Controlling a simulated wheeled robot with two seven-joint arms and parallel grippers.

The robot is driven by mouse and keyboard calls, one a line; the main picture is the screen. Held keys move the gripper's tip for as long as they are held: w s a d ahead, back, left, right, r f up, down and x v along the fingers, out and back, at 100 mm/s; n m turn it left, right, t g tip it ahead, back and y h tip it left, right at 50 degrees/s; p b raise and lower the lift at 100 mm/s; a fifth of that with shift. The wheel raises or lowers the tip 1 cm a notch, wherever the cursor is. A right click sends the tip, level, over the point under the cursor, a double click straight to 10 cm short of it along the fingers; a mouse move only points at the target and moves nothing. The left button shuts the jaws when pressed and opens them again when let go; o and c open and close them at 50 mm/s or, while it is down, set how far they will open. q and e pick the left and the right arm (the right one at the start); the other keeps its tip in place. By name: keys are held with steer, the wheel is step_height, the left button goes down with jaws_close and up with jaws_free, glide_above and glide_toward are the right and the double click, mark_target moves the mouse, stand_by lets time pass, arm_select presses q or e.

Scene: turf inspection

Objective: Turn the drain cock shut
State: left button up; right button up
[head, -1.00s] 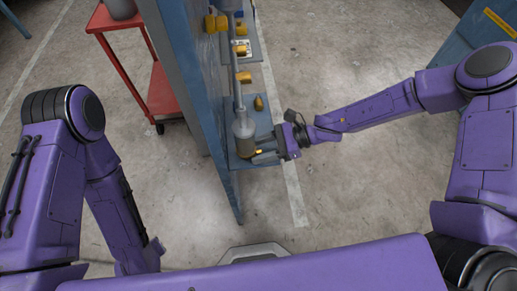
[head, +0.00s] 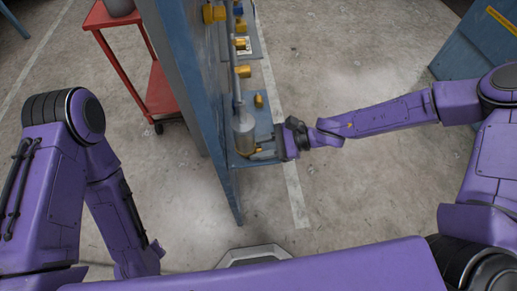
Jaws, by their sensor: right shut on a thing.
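A grey cylindrical vessel (head: 243,135) hangs on a pipe along the blue panel, in the middle of the head view. The drain cock is at the vessel's lower end, where a small yellow part (head: 256,150) shows. My right gripper (head: 263,154) reaches in from the right, beside the vessel's lower end. It is shut on the drain cock, which its fingers mostly hide. The cock's exact angle cannot be told. My left arm hangs at the left, and its gripper is not in view.
The blue panel (head: 185,80) stands just left of the vessel. Several yellow fittings line the pipe above, and another yellow piece (head: 259,101) is near the blue shelf. A red cart (head: 152,90) stands behind the panel.

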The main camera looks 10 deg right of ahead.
steer(key=shift+s+f, duration=0.1)
steer(key=o, duration=0.9)
steer(key=shift+c, duration=0.2)
steer(key=shift+d+r, duration=0.25)
steer(key=p+v, duration=0.2)
steer(key=v, duration=0.8)
